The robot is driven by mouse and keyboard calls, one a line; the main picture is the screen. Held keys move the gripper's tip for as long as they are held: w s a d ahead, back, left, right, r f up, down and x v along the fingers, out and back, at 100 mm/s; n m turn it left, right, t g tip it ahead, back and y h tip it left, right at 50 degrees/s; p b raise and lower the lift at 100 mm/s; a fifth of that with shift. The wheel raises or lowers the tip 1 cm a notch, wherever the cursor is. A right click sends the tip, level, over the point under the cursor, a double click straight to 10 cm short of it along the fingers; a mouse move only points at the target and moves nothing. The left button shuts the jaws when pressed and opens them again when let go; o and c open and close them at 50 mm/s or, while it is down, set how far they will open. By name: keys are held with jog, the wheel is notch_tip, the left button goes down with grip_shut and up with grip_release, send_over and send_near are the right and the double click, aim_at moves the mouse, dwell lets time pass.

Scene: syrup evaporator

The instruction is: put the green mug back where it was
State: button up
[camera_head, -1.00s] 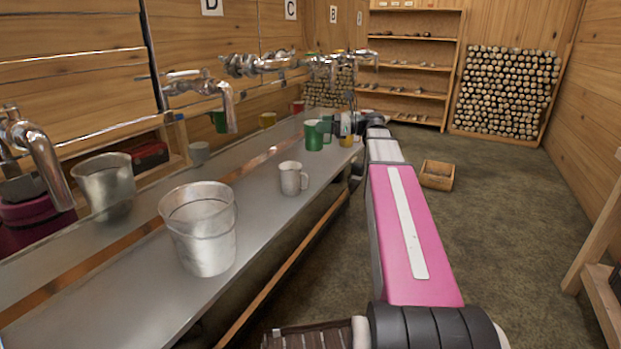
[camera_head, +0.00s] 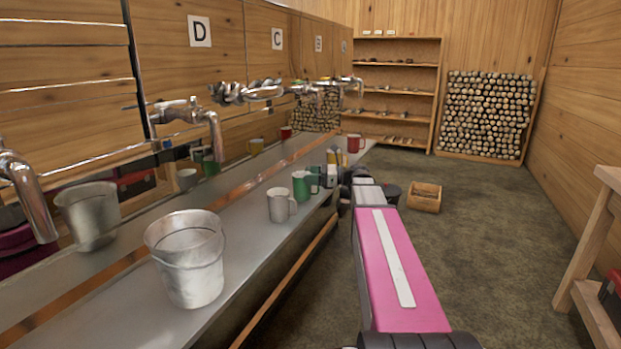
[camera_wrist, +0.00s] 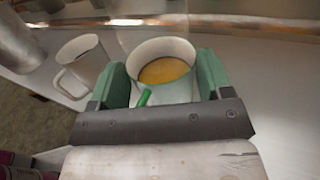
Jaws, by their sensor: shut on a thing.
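The green mug (camera_head: 301,187) is at the front edge of the steel counter (camera_head: 130,305), beyond a pale grey mug. The mug looks upright. I cannot tell whether its base touches the counter.
The pale grey mug (camera_head: 281,205) stands close by; it also shows in the wrist view (camera_wrist: 80,65). A metal bucket (camera_head: 188,262) is nearer. A red mug (camera_head: 354,143) and a partly hidden yellow one (camera_head: 337,157) are farther along. Taps overhang the counter's back.

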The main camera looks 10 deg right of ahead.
jog(key=shift+f, duration=0.2)
jog(key=shift+f, duration=0.1)
jog(key=o, duration=1.7)
jog(key=shift+c, duration=0.2)
jog(key=v, duration=1.2)
jog(key=shift+d, duration=0.1)
